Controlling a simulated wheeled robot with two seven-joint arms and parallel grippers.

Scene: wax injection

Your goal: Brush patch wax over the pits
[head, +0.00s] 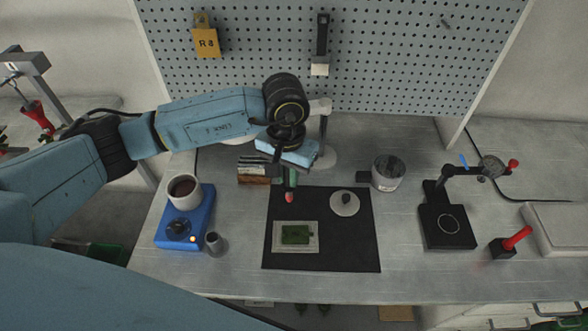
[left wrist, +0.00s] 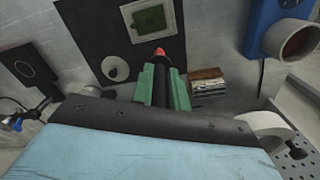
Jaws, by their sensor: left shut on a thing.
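My left gripper (head: 290,180) points down above the back edge of the black mat (head: 340,255). It is shut on a slim dark tool with a red tip, likely the brush (head: 289,197). The red tip also shows in the left wrist view (left wrist: 160,52), between the green fingers (left wrist: 162,85). A green wax piece (head: 295,235) lies on a pale plate (head: 312,228) on the mat, in front of the tip and apart from it. Pits are too small to make out. A white cup of dark red wax (head: 184,188) stands on a blue heater (head: 190,225). My right gripper is not in view.
A small metal cup (head: 215,244) stands beside the heater. A round pale knobbed piece (head: 344,204) sits on the mat's right side, and a grey can (head: 388,173) behind it. Stacked blocks (head: 253,173) stand left of my gripper. A black stand (head: 447,222) is at right.

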